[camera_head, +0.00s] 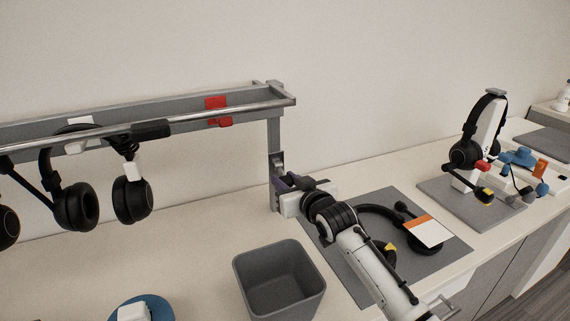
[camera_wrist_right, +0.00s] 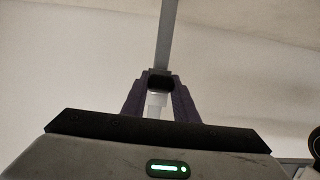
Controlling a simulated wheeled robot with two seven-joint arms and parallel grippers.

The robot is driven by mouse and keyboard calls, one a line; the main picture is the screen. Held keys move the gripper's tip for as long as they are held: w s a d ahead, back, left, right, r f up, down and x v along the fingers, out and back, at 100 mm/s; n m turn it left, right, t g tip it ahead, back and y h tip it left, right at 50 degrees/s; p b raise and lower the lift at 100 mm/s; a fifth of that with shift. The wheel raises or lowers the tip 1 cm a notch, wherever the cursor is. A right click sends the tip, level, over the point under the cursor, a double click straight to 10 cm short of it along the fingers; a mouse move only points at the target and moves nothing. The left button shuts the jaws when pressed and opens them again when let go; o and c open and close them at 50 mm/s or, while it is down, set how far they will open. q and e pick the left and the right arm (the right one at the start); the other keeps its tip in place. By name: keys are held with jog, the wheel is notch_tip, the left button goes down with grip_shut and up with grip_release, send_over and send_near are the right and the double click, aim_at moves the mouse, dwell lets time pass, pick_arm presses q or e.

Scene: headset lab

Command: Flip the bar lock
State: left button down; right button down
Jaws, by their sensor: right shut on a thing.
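The bar lock (camera_head: 278,162) is a small grey and dark fitting on the upright post at the right end of the headset rack. My right gripper (camera_head: 280,185) reaches to this post from the lower right. In the right wrist view, the purple-grey fingers of my right gripper (camera_wrist_right: 160,88) close around a small dark piece (camera_wrist_right: 160,81) in front of the grey post (camera_wrist_right: 167,35). The fingers partly hide the lock, so its exact position is hard to tell. My left gripper is not in view.
Black headphones (camera_head: 75,206) hang from the rack's metal bar (camera_head: 245,107). A grey mat (camera_head: 345,263) with a headset and card lies to the right. Another headset hangs on a white stand (camera_head: 488,132).

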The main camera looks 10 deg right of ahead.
jog(key=r+g+p, duration=0.1)
jog(key=p, duration=0.2)
jog(key=shift+r+g+h, duration=0.3)
jog(key=shift+s+g+p, duration=0.1)
jog(key=shift+g+p, duration=0.45)
jog(key=shift+g, duration=0.05)
jog(key=shift+r+g+h, duration=0.15)
jog(key=shift+g+h, duration=0.25)
jog(key=shift+g, duration=0.2)
jog(key=c, duration=1.4)
grip_release()
jog(key=shift+s+d+r, duration=0.15)
jog(key=shift+s+r, duration=0.15)
jog(key=shift+s, duration=0.05)
jog(key=v, duration=0.9)
jog(key=shift+s+r, duration=0.15)
jog(key=shift+r, duration=0.05)
